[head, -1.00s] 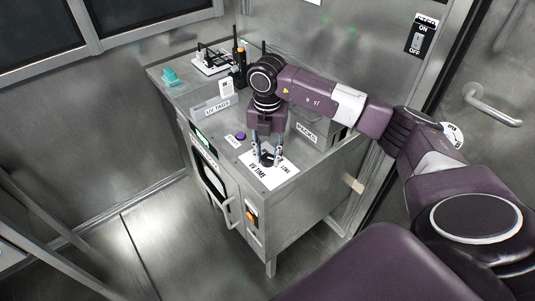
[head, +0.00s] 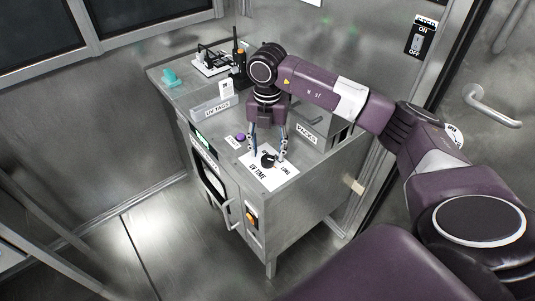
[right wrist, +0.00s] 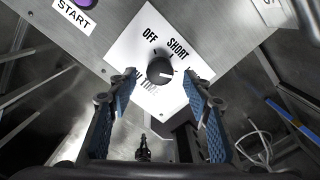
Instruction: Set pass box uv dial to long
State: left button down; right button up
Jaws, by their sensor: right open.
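The black UV time dial (head: 268,160) sits on a white label plate (head: 258,175) near the front corner of the pass box top. The right wrist view shows the dial (right wrist: 160,70) with OFF and SHORT printed above it. Its white mark points right and slightly down, towards a label mostly hidden by a finger; LONG shows there in the head view. My right gripper (head: 267,153) is open above the dial, one finger on either side. In the right wrist view the gripper (right wrist: 160,90) has a clear gap around the dial. My left gripper is not in view.
A purple START button (head: 240,137) is left of the dial plate. A UV TAGS holder (head: 214,108) and a PACKS bin (head: 318,123) stand farther back. A radio (head: 239,62) and a teal item (head: 170,77) are at the back. The front door handle (head: 222,212) sticks out.

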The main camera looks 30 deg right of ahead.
aim_at(268, 159)
notch_tip(268, 159, up, 10)
jog(key=shift+f, duration=0.2)
jog(key=shift+s+f, duration=0.1)
jog(key=shift+f, duration=0.05)
dwell(0.4)
